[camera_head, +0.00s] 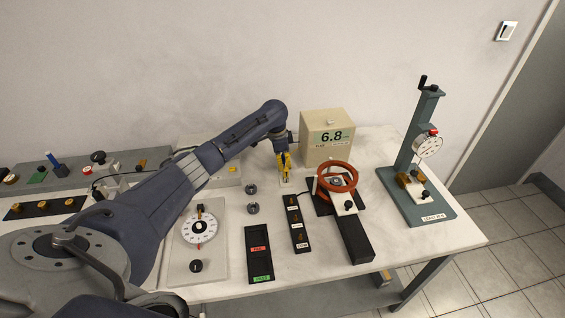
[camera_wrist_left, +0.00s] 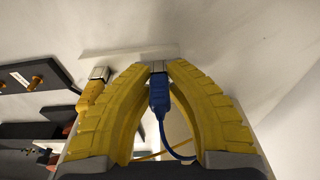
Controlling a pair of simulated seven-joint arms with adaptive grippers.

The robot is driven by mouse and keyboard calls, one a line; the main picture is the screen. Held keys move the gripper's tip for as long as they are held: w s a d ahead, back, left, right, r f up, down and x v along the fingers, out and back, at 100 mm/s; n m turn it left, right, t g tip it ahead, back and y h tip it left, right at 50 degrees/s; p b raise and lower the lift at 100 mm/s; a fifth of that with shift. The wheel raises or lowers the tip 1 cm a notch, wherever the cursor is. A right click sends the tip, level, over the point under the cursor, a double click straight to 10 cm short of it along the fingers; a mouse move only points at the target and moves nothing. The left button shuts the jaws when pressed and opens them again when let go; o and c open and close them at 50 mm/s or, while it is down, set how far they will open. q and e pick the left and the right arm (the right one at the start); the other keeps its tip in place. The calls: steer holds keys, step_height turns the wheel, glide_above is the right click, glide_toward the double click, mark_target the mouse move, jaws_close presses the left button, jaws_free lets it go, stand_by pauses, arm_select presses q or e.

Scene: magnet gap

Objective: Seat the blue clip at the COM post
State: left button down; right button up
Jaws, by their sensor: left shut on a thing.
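My left gripper (camera_head: 285,168) has yellow fingers and points down at the back of the table, in front of the beige meter box. In the left wrist view, the gripper (camera_wrist_left: 157,72) is shut on the blue clip (camera_wrist_left: 158,95), with its metal tip between the fingertips and its blue lead trailing away. The clip cannot be made out in the head view. A black strip with several brass posts (camera_head: 293,212) lies nearer the front; its front label appears to read COM (camera_head: 302,244). The gripper is behind the strip, apart from it. My right gripper is out of view.
A yellow clip (camera_wrist_left: 92,90) lies beside the gripper. The meter box (camera_head: 328,138) reads 6.8. A red ring on a black fixture (camera_head: 354,232) is right of the strip, and a dial stand (camera_head: 412,170) is farther right. A black tray (camera_head: 258,240) is left of the strip.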

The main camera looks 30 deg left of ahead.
arm_select(q)
step_height(320, 180, up, 19)
steer(key=s+d+f+m, duration=0.2)
steer(key=s+d+f, duration=0.2)
steer(key=s+d, duration=0.1)
steer(key=s+d+f+m, duration=0.2)
steer(key=s+d+f, duration=0.2)
steer(key=s, duration=0.3)
steer(key=s+d+f+m+g, duration=0.1)
steer(key=s+d+f+m, duration=0.1)
steer(key=s+d+f, duration=0.2)
steer(key=shift+s+d+f+m, duration=0.2)
steer(key=shift+s+d, duration=0.45)
steer(key=shift+s, duration=0.1)
steer(key=shift+s+d+f+m, duration=0.2)
steer(key=shift+s+d, duration=0.45)
steer(key=shift+s, duration=0.1)
steer(key=s+d, duration=0.1)
steer(key=s+d+m, duration=0.1)
steer(key=s, duration=0.1)
steer(key=s+d+m, duration=0.1)
steer(key=d, duration=0.1)
steer(key=shift+s+r, duration=0.4)
steer(key=shift+s+d+r, duration=0.15)
steer(key=shift+d, duration=0.1)
